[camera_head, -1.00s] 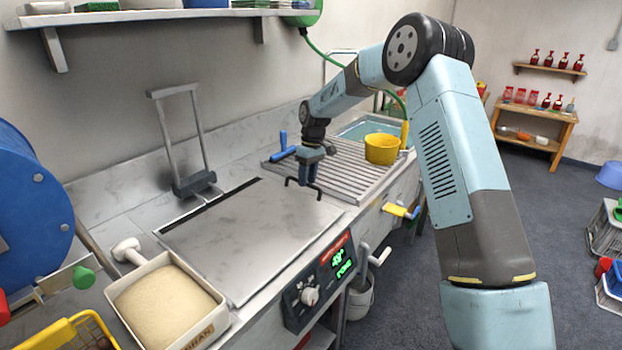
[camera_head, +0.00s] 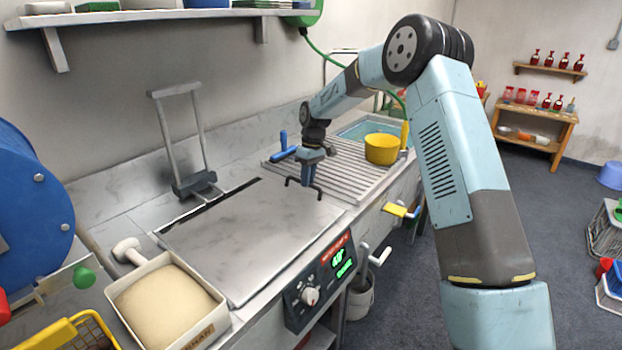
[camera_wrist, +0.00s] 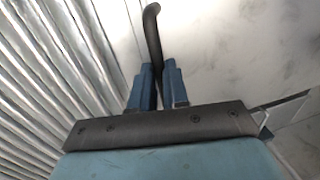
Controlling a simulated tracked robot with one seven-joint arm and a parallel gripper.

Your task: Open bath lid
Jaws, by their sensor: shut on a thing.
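The bath lid (camera_head: 245,240) is a flat grey metal plate lying over the bath in the counter, and it looks closed. Its dark bar handle (camera_head: 291,182) stands at the lid's right side. My gripper (camera_head: 307,185) is at this handle with its blue fingers pointing down. In the wrist view my gripper (camera_wrist: 158,85) has its two blue fingers shut on the dark handle (camera_wrist: 152,25), which rises between them. The pale lid surface (camera_wrist: 230,50) fills the right of that view. The part of the handle behind the fingers is hidden.
A control panel (camera_head: 322,285) with green digits is on the counter front. A grooved drainer (camera_head: 330,170) with a yellow pot (camera_head: 381,148) is right of the lid. A tan-filled box (camera_head: 165,305) stands at the front left. A grey upright frame (camera_head: 180,140) stands behind the lid.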

